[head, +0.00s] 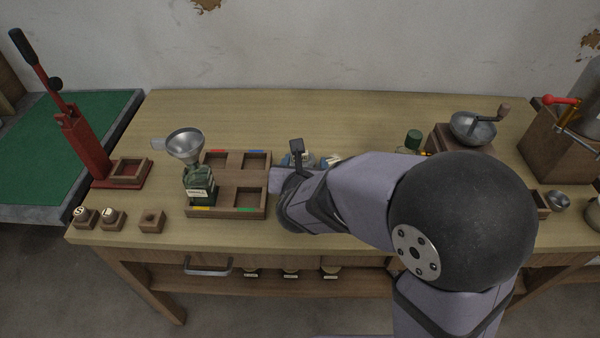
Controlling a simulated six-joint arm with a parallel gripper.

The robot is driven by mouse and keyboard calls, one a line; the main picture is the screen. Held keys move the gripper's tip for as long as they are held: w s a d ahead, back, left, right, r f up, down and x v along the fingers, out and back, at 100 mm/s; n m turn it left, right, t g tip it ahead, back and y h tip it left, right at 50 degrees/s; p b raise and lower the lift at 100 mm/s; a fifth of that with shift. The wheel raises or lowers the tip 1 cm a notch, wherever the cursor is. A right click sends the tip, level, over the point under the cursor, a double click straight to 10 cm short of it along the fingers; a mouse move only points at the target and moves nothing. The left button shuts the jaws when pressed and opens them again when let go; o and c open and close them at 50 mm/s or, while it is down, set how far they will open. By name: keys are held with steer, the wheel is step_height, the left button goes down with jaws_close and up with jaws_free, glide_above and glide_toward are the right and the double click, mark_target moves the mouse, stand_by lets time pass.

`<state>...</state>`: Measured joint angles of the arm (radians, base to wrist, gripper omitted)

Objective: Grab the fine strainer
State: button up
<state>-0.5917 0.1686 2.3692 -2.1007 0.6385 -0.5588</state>
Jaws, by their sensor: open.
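My gripper (278,181) is partly in view at the end of my arm, just right of the wooden tray, and its jaws are open. Its fingertips are mostly hidden by my wrist. I cannot pick out the fine strainer for sure. Small round pieces with white labels (332,159) lie on the table behind my wrist, partly covered by it. A metal funnel (185,144) with a flat tab at its left sits over a green glass demijohn (201,187) with a white label. The demijohn stands upright in the tray's front left compartment.
The wooden tray (227,186) has colour-marked compartments. A red lever press (88,150) stands at left, with small wooden blocks (152,221) in front. A hand grinder (472,128) and a larger machine (560,140) stand at right. The table's back (300,110) is clear.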

mark_target(309, 159)
steer(key=shift+a+f+n, duration=0.25)
steer(key=shift+a+n, duration=0.15)
steer(key=shift+a, duration=0.25)
steer(key=shift+p+x, duration=0.45)
steer(key=shift+x, duration=3.25)
steer(key=shift+w+a+r, duration=0.1)
steer(key=shift+r, duration=0.1)
steer(key=shift+c, duration=0.3)
steer(key=c, duration=1.1)
